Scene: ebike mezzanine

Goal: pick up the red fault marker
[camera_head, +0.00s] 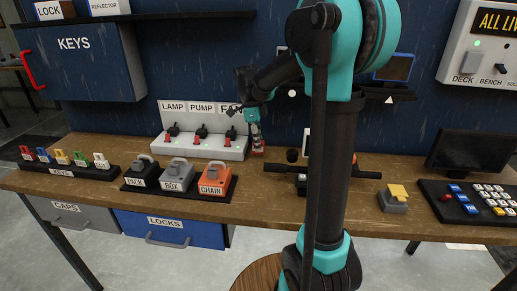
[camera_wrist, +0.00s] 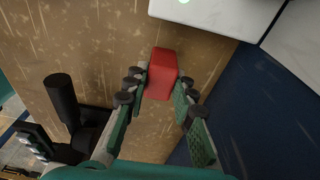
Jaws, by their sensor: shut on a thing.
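The red fault marker (camera_wrist: 162,74) is a small red block at the top middle of the wrist view, between the two green-padded fingers of my gripper (camera_wrist: 160,82). My gripper is shut on it. In the head view my gripper (camera_head: 257,138) points down at the back of the wooden bench, just right of the white LAMP and PUMP switch panel (camera_head: 205,147). There the marker is small and mostly hidden by the fingers. I cannot tell whether it touches the bench.
A dark stand (camera_head: 280,168) is right of my gripper, partly behind my arm. Padlocks marked PACK, BOX and CHAIN (camera_head: 214,178) stand at the bench front. A yellow-topped block (camera_head: 395,197) and a keypad (camera_head: 480,200) are at right. The blue wall (camera_head: 215,60) rises close behind.

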